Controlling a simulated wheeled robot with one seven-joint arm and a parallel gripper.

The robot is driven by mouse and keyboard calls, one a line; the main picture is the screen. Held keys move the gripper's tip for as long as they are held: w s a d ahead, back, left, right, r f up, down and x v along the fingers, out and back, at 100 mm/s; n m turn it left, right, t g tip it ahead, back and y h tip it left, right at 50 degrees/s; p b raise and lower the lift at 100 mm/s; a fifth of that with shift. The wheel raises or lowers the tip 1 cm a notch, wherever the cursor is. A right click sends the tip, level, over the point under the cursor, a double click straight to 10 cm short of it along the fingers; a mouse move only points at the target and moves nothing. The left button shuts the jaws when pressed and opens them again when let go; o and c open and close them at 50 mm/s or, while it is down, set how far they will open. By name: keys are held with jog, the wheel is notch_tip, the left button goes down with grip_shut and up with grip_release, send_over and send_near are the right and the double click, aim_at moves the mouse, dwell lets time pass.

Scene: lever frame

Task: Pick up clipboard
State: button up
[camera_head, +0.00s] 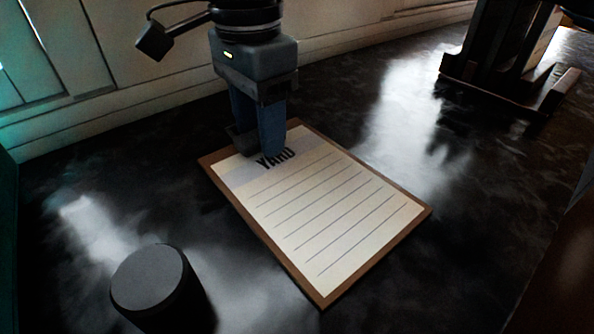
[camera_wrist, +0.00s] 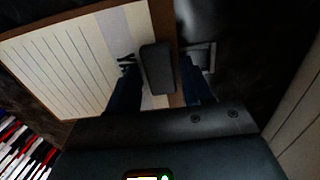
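The clipboard (camera_head: 330,210) lies flat on the dark floor, a brown board with a lined white sheet headed "YARD". It also shows in the wrist view (camera_wrist: 60,70). My gripper (camera_head: 257,146) points down over its top end, by the heading. In the wrist view my two blue fingers (camera_wrist: 163,70) are apart, one over the paper and one beyond the board's top edge. A dark grey block, seemingly the clip (camera_wrist: 157,68), shows between them. The fingers do not visibly touch it. In the head view the fingers hide most of the clip area.
A dark cylinder (camera_head: 155,280) stands left of the clipboard's near end. A pale panelled wall (camera_head: 130,50) runs behind. A dark wooden stand (camera_head: 510,60) is at the upper right. A red, white and black striped area (camera_wrist: 22,150) shows in the wrist view. Floor right of the clipboard is clear.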

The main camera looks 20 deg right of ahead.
jog(key=c, duration=0.8)
jog(key=shift+o, duration=0.2)
jog(key=shift+r, duration=0.15)
